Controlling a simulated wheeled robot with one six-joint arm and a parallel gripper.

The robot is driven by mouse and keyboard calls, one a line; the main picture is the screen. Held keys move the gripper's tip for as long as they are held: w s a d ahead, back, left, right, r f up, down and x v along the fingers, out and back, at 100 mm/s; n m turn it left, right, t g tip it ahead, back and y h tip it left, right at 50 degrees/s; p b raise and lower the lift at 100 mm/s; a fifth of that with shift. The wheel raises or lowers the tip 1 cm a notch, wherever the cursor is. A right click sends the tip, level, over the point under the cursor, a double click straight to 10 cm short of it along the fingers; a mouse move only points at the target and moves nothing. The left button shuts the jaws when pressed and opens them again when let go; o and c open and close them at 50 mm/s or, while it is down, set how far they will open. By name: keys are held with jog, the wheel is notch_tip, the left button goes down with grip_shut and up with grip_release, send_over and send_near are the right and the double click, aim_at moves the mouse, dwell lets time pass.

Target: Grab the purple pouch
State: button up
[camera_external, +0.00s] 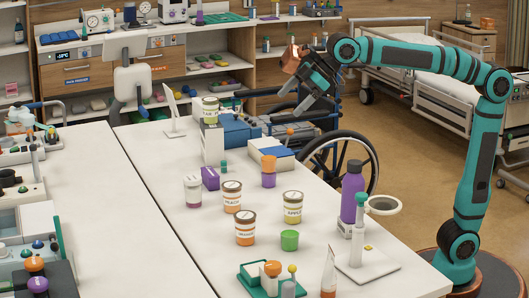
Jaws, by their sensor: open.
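A small purple block-shaped item (210,178), which may be the purple pouch, stands on the white table (165,215) left of the middle. It is beside a jar with a purple label (193,191). My gripper (290,102) is open and empty, high above the far part of the table. Its fingers point down and to the left. It is well apart from the purple item, above and to its right.
Several labelled jars (245,228), a green cup (289,240) and an orange-topped purple container (268,172) stand nearby. Blue boxes (238,131) lie behind. A tall purple bottle (352,192) stands at right.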

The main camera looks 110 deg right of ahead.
jog(key=w+d+f+g, duration=0.45)
jog(key=w+d, duration=0.65)
jog(key=d, duration=0.3)
jog(key=g+y, duration=0.2)
jog(key=g, duration=0.2)
send_over(207, 172)
notch_tip(207, 172, down, 12)
jog(key=f, duration=1.1)
jog(key=shift+s+d, duration=0.2)
jog(key=shift+s, duration=0.05)
jog(key=shift+w+a+f, duration=0.15)
jog(key=shift+f, duration=2.6)
jog(key=c, duration=0.7)
